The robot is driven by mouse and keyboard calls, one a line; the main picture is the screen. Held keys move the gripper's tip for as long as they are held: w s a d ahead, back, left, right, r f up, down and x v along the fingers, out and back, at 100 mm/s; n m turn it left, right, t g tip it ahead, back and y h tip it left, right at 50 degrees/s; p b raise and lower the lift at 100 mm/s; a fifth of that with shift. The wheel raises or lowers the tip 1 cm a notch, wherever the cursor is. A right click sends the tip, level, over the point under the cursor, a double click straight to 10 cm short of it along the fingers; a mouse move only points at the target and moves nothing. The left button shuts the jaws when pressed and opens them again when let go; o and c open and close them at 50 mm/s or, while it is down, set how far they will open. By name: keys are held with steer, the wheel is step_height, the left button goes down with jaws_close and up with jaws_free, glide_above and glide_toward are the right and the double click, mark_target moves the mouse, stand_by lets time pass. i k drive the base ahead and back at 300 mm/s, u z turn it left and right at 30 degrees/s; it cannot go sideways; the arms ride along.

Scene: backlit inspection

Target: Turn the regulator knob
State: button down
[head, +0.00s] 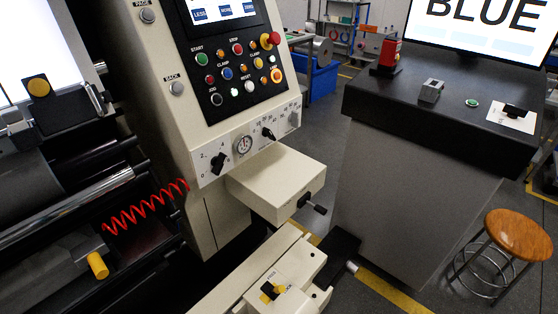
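A black pointer knob (217,163) sits on the lower left of the cream machine's sloped front panel, beside a printed scale with 0, 2 and 4. A round dial gauge (243,145) is just right of it. A second black knob (268,134) and a grey knob (294,118) follow to the right along the same strip. No label that I can read says which one is the regulator; the knob beside the gauge looks likeliest. My gripper is not in view, and nothing touches the knobs.
Above the knobs is a black panel (225,101) of coloured buttons. Below, a cream box (280,180) with a black-handled crank (312,204) juts forward. A red coiled hose (145,209) hangs at left. A dark-topped counter (430,120) and wooden stool (516,235) stand right.

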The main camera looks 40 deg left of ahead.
mark_target(218, 162)
steer(key=z, duration=0.05)
steer(key=i, duration=2.25)
steer(key=u, duration=3.1)
steer(key=i, duration=0.5)
steer(key=u, duration=0.4)
steer(key=k, duration=0.85)
steer(key=z, duration=1.15)
